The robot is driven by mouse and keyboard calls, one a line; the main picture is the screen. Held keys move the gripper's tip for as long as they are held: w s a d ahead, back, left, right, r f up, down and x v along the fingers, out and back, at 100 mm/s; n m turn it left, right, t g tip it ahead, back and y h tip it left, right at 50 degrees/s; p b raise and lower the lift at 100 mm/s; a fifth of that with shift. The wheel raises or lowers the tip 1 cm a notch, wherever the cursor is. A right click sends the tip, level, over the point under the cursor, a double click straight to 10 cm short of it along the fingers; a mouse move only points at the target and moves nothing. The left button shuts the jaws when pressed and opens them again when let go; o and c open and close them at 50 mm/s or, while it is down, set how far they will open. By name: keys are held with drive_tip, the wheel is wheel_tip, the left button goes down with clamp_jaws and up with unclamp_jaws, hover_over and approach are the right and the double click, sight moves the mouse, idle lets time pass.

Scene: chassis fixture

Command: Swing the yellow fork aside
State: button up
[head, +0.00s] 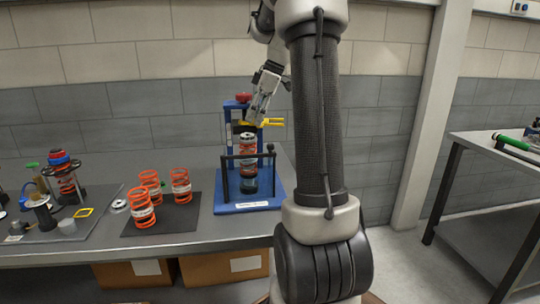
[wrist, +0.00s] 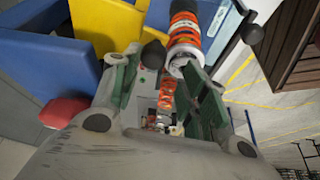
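The yellow fork (head: 273,121) sticks out to the right from the upper part of the blue fixture (head: 230,130). It shows large at the upper left of the wrist view (wrist: 108,22). My gripper (head: 252,118) points down close to the fork, in front of the fixture's top. In the wrist view my gripper (wrist: 160,80) has its two green-padded fingers apart with nothing clearly between them. The fork lies beyond the left finger; I cannot tell whether they touch. An orange spring unit (head: 248,143) stands upright in the fixture below my gripper; my fingers partly hide its surroundings.
A black guard bar (head: 228,157) stands across the fixture's front. A red knob (head: 243,97) tops the fixture. Several orange springs (head: 181,186) stand on a dark mat (head: 185,215) to the left. Another bench (head: 480,150) is at the right.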

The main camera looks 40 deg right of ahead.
drive_tip(key=a+m, duration=0.2)
drive_tip(key=w+a+m+t+h, duration=0.1)
drive_tip(key=a+m, duration=0.1)
drive_tip(key=m, duration=0.1)
drive_tip(key=shift+w+h, duration=0.15)
drive_tip(key=shift+h, duration=0.15)
drive_tip(key=w+a+m+h, duration=0.2)
drive_tip(key=w+a+m, duration=0.15)
drive_tip(key=m, duration=0.25)
drive_tip(key=s+r+m, duration=0.1)
drive_tip(key=s+r, duration=0.2)
drive_tip(key=r, duration=0.4)
drive_tip(key=s+a+f, duration=0.2)
drive_tip(key=s+f, duration=0.1)
drive_tip(key=s, duration=0.6)
drive_tip(key=s+a+f+n, duration=0.1)
drive_tip(key=s+f, duration=0.3)
drive_tip(key=s, duration=0.5)
drive_tip(key=s+a+f, duration=0.4)
drive_tip(key=s, duration=0.5)
drive_tip(key=shift+s, duration=0.15)
drive_tip(key=shift+a+r, duration=0.1)
